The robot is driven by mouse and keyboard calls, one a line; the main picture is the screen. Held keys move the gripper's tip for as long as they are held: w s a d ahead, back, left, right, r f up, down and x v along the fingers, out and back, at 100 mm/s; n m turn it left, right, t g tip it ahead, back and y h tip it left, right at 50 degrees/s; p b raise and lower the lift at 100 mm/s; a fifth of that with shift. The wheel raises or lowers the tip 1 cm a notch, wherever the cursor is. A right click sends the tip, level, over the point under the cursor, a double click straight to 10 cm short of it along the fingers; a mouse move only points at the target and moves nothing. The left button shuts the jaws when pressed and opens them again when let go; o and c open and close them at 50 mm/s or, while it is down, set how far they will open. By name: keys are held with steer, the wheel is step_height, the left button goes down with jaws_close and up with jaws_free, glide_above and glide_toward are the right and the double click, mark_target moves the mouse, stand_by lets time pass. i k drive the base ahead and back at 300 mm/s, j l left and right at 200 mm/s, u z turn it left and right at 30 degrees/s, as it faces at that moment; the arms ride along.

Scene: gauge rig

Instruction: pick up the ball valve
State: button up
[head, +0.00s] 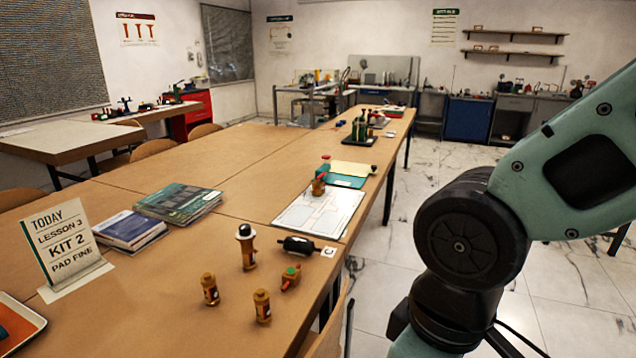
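A small brass fitting with green and red parts (290,277) lies near the table's right edge. It looks like a valve. I cannot tell for certain which of these two is the ball valve. My arm shows at the right, beside the table, but my gripper is out of view.
Two brass cylinders (210,289) (262,305), a brass piece with a black-and-white top (246,246) and a black cylinder (297,244) stand or lie nearby.

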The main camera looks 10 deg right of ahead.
mark_target(318, 188)
steer(key=i+j, duration=0.15)
steer(key=i, duration=0.2)
steer(key=k+l+z, duration=0.25)
steer(key=l, duration=0.15)
steer(key=i+l+z, duration=0.1)
steer(key=i+z, duration=0.4)
steer(key=i, duration=1.35)
steer(key=i+l+u, duration=0.1)
steer(key=i+u, duration=0.2)
steer(key=i, duration=0.25)
steer(key=i+l+u, duration=0.35)
steer(key=i, duration=0.2)
steer(key=i+j, duration=0.05)
steer(key=j, duration=0.05)
